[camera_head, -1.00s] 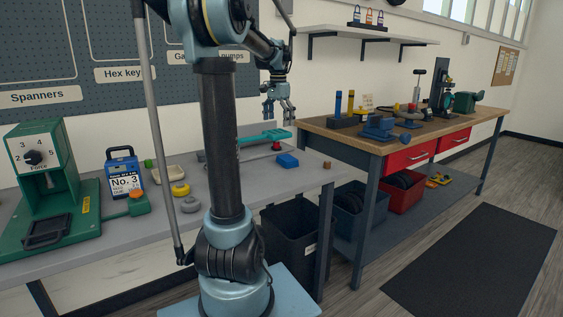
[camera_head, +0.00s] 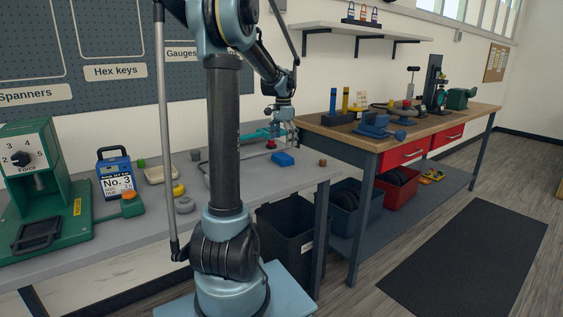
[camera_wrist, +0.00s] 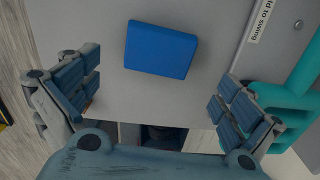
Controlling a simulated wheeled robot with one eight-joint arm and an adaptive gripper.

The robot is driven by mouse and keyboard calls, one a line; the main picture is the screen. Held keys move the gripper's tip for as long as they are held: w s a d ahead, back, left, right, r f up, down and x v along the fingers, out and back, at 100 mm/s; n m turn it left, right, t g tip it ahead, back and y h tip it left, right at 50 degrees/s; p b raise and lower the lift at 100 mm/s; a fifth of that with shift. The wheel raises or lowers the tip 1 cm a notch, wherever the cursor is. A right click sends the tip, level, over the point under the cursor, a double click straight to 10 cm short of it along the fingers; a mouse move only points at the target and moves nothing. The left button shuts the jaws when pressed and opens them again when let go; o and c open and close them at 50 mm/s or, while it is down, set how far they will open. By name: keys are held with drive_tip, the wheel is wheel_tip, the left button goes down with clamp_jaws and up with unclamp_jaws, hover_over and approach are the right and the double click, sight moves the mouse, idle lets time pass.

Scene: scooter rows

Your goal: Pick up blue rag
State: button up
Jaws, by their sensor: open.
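The blue rag (camera_head: 283,159) is a flat, folded rectangular blue pad lying on the grey bench, near its right end. It also shows in the wrist view (camera_wrist: 161,49), whole and uncovered, at the top middle. My gripper (camera_head: 284,134) hangs over the bench, just behind and above the rag in the head view. In the wrist view my gripper (camera_wrist: 157,93) is open and empty. Its two fingers are wide apart, and the rag lies beyond the gap between them, apart from both.
A teal-handled tool (camera_wrist: 295,95) lies close to the right finger in the wrist view. A small brown block (camera_head: 322,162) sits right of the rag near the bench edge (camera_head: 310,180). A dark bin (camera_head: 285,235) stands below. A wooden workbench (camera_head: 350,137) stands to the right.

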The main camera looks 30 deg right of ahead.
sight(283, 155)
drive_tip(key=shift+a+f, duration=0.2)
drive_tip(key=shift+f, duration=3.15)
drive_tip(key=shift+c, duration=0.6)
drive_tip(key=shift+s, duration=0.1)
drive_tip(key=c, duration=0.8)
